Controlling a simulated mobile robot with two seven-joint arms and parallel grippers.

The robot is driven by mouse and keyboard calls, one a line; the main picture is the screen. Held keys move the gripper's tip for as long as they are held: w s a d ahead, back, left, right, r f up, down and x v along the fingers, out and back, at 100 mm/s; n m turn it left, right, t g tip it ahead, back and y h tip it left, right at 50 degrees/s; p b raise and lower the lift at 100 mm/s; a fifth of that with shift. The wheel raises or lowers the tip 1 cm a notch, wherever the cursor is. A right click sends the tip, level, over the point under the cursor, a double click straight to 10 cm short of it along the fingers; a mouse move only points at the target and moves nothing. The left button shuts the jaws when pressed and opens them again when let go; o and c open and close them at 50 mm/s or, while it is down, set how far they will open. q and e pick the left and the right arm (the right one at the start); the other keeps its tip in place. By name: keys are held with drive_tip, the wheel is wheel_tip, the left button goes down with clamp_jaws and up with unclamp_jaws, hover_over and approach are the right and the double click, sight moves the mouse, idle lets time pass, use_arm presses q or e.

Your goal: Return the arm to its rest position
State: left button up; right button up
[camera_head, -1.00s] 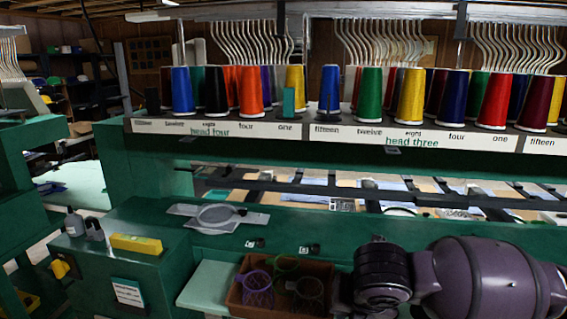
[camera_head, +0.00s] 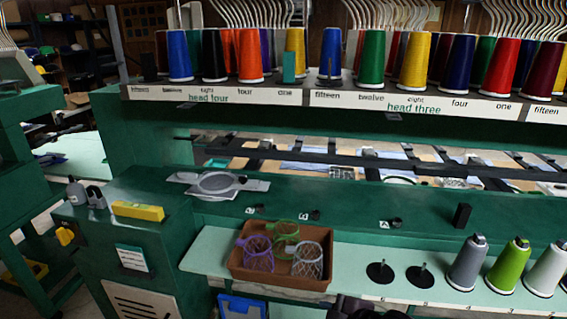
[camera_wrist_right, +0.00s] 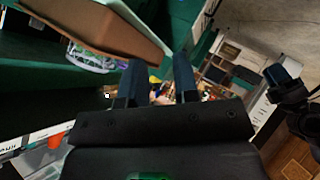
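My right gripper (camera_wrist_right: 158,75) shows in the right wrist view with its two dark fingers apart and nothing held between them. Its arm is almost out of the head view; only a dark piece shows at the bottom edge. A dark jointed part at the right of the wrist view looks like my left gripper (camera_wrist_right: 290,90), but its fingers are too unclear to read. The brown tray (camera_head: 285,277) on the pale green ledge holds purple, green and white mesh baskets. In the wrist view a brown box-like edge (camera_wrist_right: 95,25) is close beyond the fingers, apart from them.
Grey (camera_head: 467,262), green (camera_head: 508,265) and white (camera_head: 546,268) cones stand on the ledge (camera_head: 215,250) at right. Two black discs (camera_head: 380,272) lie between them and the tray. Thread cones line the upper rack. A yellow block (camera_head: 138,211) and a hoop (camera_head: 218,183) lie on the machine.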

drive_tip(key=s+d+f+m+t+h, duration=0.1)
drive_tip(key=s+d+f+m+h, duration=0.2)
drive_tip(key=s+d+f+m, duration=0.4)
drive_tip(key=s+d+f+m+t+h, duration=0.2)
drive_tip(key=s+d+f+m+h, duration=0.2)
drive_tip(key=s+d+f+m, duration=0.3)
drive_tip(key=d+m, duration=0.1)
drive_tip(key=d, duration=0.3)
drive_tip(key=shift+s+d+f+m, duration=0.25)
drive_tip(key=shift+s+d+m, duration=0.05)
drive_tip(key=shift+d+m, duration=0.1)
